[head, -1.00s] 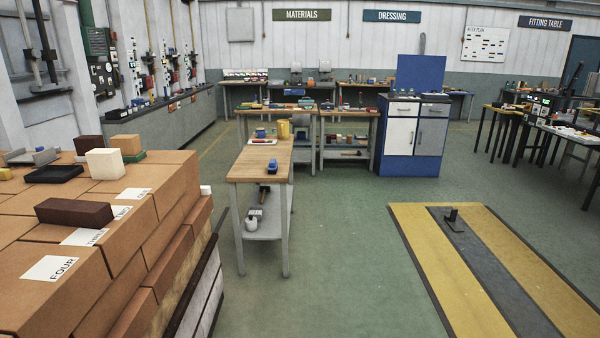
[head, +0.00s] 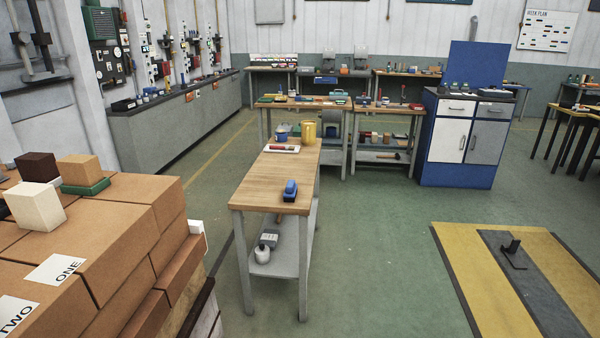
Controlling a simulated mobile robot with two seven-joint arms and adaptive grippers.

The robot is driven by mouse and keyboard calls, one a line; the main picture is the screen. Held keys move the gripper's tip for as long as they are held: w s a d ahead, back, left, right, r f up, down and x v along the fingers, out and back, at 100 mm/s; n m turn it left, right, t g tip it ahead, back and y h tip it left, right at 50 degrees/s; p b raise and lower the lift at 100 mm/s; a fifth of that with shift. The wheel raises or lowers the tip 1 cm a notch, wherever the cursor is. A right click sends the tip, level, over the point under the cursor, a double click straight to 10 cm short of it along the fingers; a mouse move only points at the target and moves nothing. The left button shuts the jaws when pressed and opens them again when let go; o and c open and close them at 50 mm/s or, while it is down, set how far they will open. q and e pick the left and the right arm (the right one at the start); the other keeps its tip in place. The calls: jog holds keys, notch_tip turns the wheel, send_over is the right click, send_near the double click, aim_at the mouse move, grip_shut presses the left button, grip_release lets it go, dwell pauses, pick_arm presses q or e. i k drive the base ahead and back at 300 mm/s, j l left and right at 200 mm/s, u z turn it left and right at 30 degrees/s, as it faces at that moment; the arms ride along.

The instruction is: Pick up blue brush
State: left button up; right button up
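A blue brush (head: 290,190) lies on the near right part of a wooden-topped workbench (head: 262,192) in the middle of the head view. It is small and blue, with a darker lower part, and nothing covers it. Neither of my grippers is in view.
A blue cabinet (head: 458,140) stands at the back right. Green floor (head: 375,240) is open right of the bench, up to a yellow-and-grey floor panel (head: 470,265).

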aim_at(290, 194)
jog(key=i+j, duration=0.1)
jog(key=i, duration=0.4)
jog(key=i+j+z, duration=0.1)
jog(key=i, duration=0.45)
jog(key=i+j, duration=0.15)
jog(key=i, duration=0.35)
jog(key=l+z, duration=0.05)
